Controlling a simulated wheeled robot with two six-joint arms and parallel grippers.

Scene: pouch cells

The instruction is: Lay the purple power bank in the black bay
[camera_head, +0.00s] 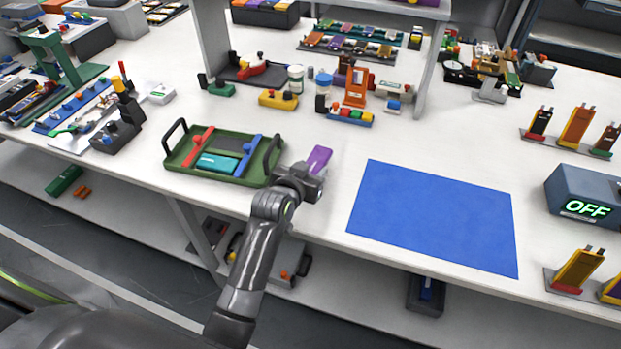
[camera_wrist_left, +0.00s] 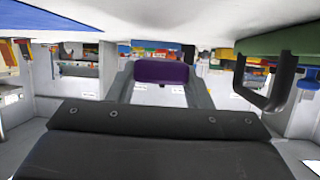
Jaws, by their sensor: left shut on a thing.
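The purple power bank (camera_head: 319,158) is held in my left gripper (camera_head: 315,172), above the white table just right of the green tray (camera_head: 178,164). In the left wrist view the purple power bank (camera_wrist_left: 162,72) sits between the two grey fingers, which are shut on it. The tray has two black handles, a red bar (camera_head: 197,146) and a blue bar (camera_head: 247,156). Between the bars lies a teal block (camera_head: 217,163), with a dark grey patch (camera_head: 230,138) behind it. I cannot tell for sure which part is the black bay. My right gripper is not in view.
A flat blue mat (camera_head: 433,216) lies right of my left gripper. A grey box reading OFF (camera_head: 588,200) stands at the far right. Yellow, red and green parts (camera_head: 278,99) stand behind, near the shelf posts. A tray handle (camera_wrist_left: 270,85) shows close by in the wrist view.

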